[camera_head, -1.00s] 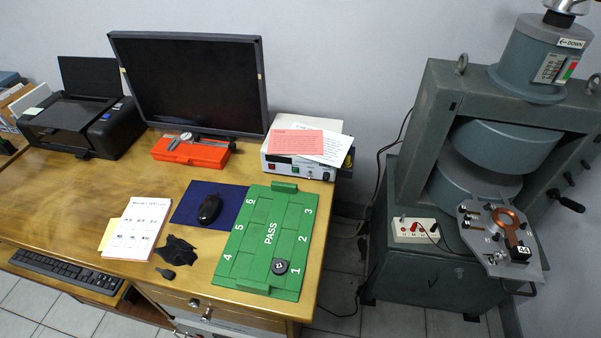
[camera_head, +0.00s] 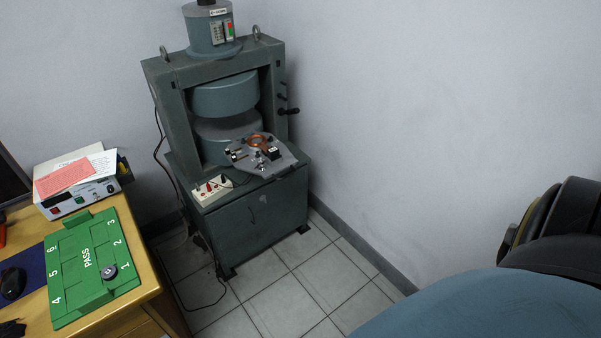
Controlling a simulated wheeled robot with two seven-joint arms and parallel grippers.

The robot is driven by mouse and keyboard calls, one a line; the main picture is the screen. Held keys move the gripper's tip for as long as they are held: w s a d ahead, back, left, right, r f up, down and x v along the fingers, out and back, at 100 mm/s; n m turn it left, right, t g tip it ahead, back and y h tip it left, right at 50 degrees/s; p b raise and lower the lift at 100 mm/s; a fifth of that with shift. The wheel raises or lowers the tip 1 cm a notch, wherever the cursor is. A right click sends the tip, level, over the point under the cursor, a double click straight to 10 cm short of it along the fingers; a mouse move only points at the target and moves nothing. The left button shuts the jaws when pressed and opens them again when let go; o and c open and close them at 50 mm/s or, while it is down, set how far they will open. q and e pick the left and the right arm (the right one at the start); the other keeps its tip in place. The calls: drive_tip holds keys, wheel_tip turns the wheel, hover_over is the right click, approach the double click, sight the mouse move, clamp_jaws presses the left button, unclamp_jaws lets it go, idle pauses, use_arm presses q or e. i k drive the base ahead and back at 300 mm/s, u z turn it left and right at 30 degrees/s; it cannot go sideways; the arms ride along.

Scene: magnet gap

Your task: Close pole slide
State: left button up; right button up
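The grey-green electromagnet frame (camera_head: 163,98) stands against the wall left of centre. It holds an upper round pole (camera_head: 224,97) and a lower round pole (camera_head: 222,141), with a visible gap between them. A silver plate (camera_head: 284,163) with a copper ring (camera_head: 257,141) and a small black block (camera_head: 273,154) sits out in front of the gap. A black handle (camera_head: 290,111) sticks out from the frame's right side. A cylinder (camera_head: 210,33) with a label and a red-green scale tops the frame. Neither of my grippers shows.
A black chair (camera_head: 560,235) and a blue rounded surface (camera_head: 490,310) fill the lower right. Tiled floor (camera_head: 290,285) lies open before the magnet cabinet.

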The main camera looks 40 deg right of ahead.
sight(268, 168)
drive_tip(key=u, duration=1)
drive_tip(key=i, duration=0.7)
drive_tip(key=z, duration=2.55)
